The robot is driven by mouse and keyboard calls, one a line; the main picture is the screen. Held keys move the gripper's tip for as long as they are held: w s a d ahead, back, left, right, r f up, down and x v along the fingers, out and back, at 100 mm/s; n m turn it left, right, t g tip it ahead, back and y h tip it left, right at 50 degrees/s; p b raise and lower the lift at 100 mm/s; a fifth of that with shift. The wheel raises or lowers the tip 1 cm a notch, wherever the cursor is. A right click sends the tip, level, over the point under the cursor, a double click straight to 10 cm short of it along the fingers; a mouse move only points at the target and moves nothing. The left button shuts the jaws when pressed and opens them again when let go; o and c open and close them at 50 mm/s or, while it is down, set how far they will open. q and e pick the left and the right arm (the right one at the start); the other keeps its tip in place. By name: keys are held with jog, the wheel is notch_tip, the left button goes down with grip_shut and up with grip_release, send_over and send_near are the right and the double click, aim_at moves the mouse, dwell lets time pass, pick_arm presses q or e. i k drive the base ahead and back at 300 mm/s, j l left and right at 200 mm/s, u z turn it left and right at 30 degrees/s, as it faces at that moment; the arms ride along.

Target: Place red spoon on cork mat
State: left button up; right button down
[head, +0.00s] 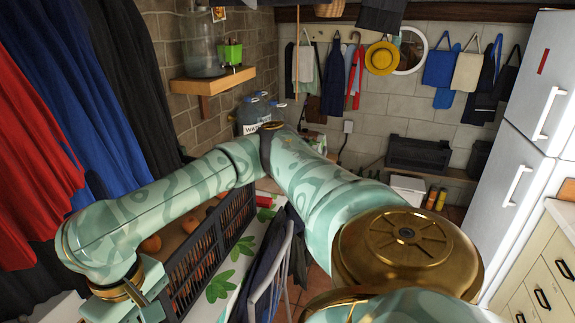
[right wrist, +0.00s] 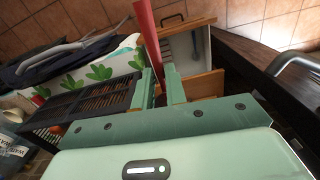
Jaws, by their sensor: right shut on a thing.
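My right gripper (right wrist: 162,82) is shut on the red spoon (right wrist: 146,30). Only a long red length of the spoon shows, rising from between the fingers and out of the top of the right wrist view. In the head view my right arm reaches across to the lower left, where its gripper (head: 138,298) is partly cut off by the bottom edge; the spoon cannot be made out there. I cannot pick out the cork mat in either view. My left gripper is out of view.
A black crate (head: 196,262) with orange fruit stands on a leaf-patterned tablecloth (head: 236,262), beside a chair (head: 277,262). In the right wrist view, a grey-floored box or drawer (right wrist: 186,52) with wooden ends lies just beyond the fingers. Curtains hang at left.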

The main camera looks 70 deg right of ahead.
aim_at(268, 186)
jog(key=k+l, duration=0.1)
jog(key=l, duration=0.8)
jog(key=k+l, duration=0.15)
jog(key=l, duration=0.3)
jog(key=k+l+u, duration=0.1)
jog(key=l, duration=0.4)
jog(key=k+l, duration=0.1)
jog(key=l, duration=0.35)
jog(key=k+l, duration=0.1)
jog(key=l, duration=0.35)
jog(key=k+l, duration=0.1)
jog(key=l, duration=0.35)
jog(key=i+l, duration=0.1)
jog(key=l, duration=0.25)
jog(key=i+l, duration=0.15)
jog(key=l, duration=0.25)
jog(key=i+l+u, duration=0.1)
jog(key=l, duration=0.25)
jog(key=i+l, duration=0.15)
jog(key=l, duration=0.25)
jog(key=i+l, duration=0.25)
